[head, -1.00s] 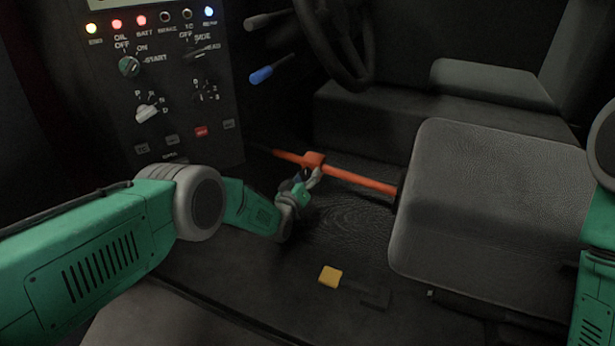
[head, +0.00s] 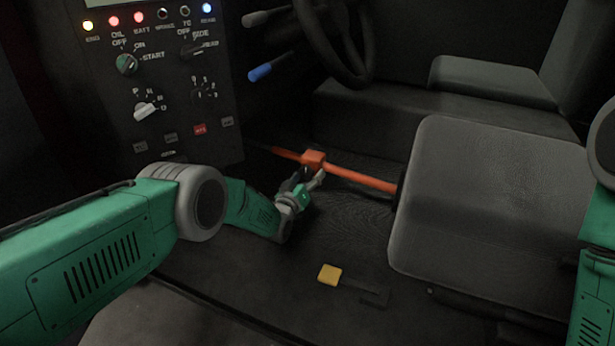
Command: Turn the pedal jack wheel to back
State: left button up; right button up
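The orange pedal jack (head: 360,179) is a bar that runs from the front of the grey seat toward the dark pedal area at the left. Its wheel appears to be the blocky orange hub (head: 314,159) on the bar. My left gripper (head: 309,174) is just below and in front of this hub. Its two fingers look spread, with their tips close to the hub's underside. I cannot tell whether they touch it. My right gripper is out of view; only part of my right arm shows at the right edge.
A control panel (head: 165,105) with knobs and lights stands at the left. The steering wheel (head: 345,45) and a blue-tipped lever (head: 262,72) are above. The seat (head: 490,200) fills the right. A yellow-ended lever (head: 330,275) lies low near the floor.

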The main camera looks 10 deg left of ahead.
aim_at(308, 166)
pick_arm(q)
jog(key=shift+w+r, duration=0.1)
jog(key=shift+r, duration=0.4)
notch_tip(308, 166, up, 9)
jog(key=shift+r, duration=0.1)
